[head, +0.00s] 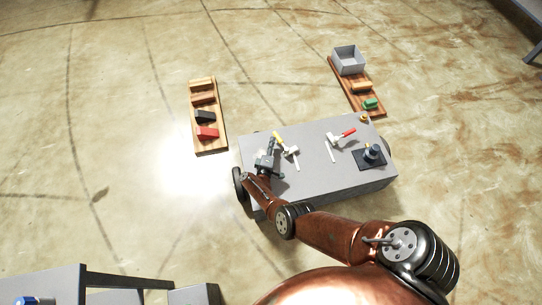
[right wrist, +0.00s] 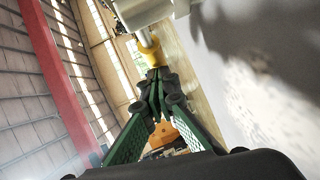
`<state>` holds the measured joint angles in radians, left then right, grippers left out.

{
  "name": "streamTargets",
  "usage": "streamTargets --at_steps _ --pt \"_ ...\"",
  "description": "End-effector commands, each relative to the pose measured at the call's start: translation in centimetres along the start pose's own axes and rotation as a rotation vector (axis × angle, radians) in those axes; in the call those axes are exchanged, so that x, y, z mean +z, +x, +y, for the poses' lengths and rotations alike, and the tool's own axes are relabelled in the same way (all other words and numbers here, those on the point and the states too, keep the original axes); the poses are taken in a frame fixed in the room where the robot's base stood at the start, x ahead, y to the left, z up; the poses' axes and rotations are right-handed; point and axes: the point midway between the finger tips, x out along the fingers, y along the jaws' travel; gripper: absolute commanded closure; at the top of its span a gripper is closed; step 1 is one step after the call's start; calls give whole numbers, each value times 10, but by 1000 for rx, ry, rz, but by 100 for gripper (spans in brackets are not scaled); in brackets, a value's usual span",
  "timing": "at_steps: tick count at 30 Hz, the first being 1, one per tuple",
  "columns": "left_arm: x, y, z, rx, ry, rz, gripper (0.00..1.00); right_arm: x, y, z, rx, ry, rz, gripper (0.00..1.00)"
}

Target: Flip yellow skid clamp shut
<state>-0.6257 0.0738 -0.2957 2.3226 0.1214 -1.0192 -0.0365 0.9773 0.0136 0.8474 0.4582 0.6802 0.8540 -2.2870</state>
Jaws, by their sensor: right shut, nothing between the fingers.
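The yellow skid clamp (head: 292,152) stands on the left part of the grey skid (head: 318,172). It has a pale metal body, and its yellow handle (head: 278,138) leans up and to the left in the head view. My right gripper (head: 271,143) is shut and empty, close beside the yellow handle on its left. In the right wrist view the closed dark fingertips (right wrist: 157,76) are just below the yellow handle (right wrist: 149,50), and the pale clamp body (right wrist: 145,12) is above. I cannot tell whether they touch. My left gripper is not in view.
A red-handled clamp (head: 336,138) and a dark fixture with a blue-grey top (head: 371,153) stand on the skid's right. Wooden boards with coloured blocks lie on the floor at left (head: 221,143) and right (head: 376,99), the right one with a grey bin (head: 348,59).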

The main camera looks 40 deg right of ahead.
Motion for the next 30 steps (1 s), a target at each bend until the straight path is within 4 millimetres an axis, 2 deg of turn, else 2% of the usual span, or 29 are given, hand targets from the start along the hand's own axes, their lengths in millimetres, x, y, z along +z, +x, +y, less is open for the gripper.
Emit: streamTargets --at_steps 13,30 --pt "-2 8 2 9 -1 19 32 8 16 4 1 -2 -1 100" --pt "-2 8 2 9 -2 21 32 10 21 4 0 -1 0 100"
